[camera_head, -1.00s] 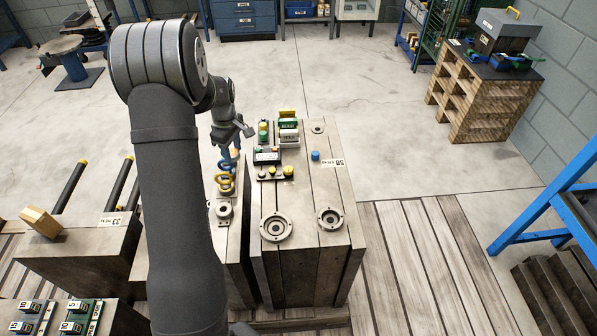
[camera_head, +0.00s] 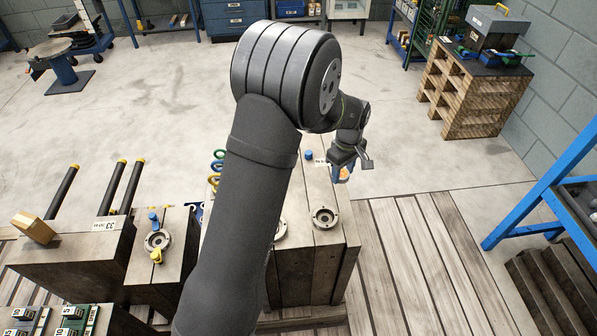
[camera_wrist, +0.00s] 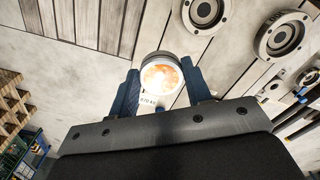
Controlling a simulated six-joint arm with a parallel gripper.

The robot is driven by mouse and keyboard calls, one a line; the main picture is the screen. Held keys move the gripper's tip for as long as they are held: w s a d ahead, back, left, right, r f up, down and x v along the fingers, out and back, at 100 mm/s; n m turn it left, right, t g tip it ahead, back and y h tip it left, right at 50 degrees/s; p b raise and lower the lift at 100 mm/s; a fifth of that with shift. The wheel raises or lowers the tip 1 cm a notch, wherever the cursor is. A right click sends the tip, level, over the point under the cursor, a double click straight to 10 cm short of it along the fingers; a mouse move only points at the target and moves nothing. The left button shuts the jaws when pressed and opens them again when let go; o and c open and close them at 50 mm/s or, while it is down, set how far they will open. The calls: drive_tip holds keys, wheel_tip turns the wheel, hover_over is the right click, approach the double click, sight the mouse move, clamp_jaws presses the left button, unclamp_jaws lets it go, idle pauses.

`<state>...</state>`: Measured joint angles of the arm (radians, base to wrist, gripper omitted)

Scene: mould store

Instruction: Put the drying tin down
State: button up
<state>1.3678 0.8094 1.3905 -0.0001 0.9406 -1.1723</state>
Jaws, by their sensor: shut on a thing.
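My gripper (camera_head: 343,172) is over the right edge of the large mould block (camera_head: 318,260), near its white number label. In the wrist view my gripper (camera_wrist: 160,85) is shut on the drying tin (camera_wrist: 160,75), its two blue fingers on either side. In the head view only a small orange part of the tin shows between the fingers. The tin appears to be held above the block; I cannot tell how high.
A ring fitting (camera_head: 324,217) sits on the block top, with a blue knob (camera_head: 309,155) farther back. My arm hides much of the block. A smaller block (camera_head: 162,263) stands left. Wooden slats (camera_head: 430,245) cover the floor to the right, with a blue frame (camera_head: 540,190) beyond.

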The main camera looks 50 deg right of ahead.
hover_over(314, 181)
wheel_tip(314, 181, down, 7)
drive_tip(key=shift+r, duration=0.1)
drive_tip(key=shift+f, duration=2)
drive_tip(key=shift+f, duration=0.1)
drive_tip(key=o, duration=1)
wheel_tip(314, 181, up, 12)
drive_tip(key=shift+r, duration=0.1)
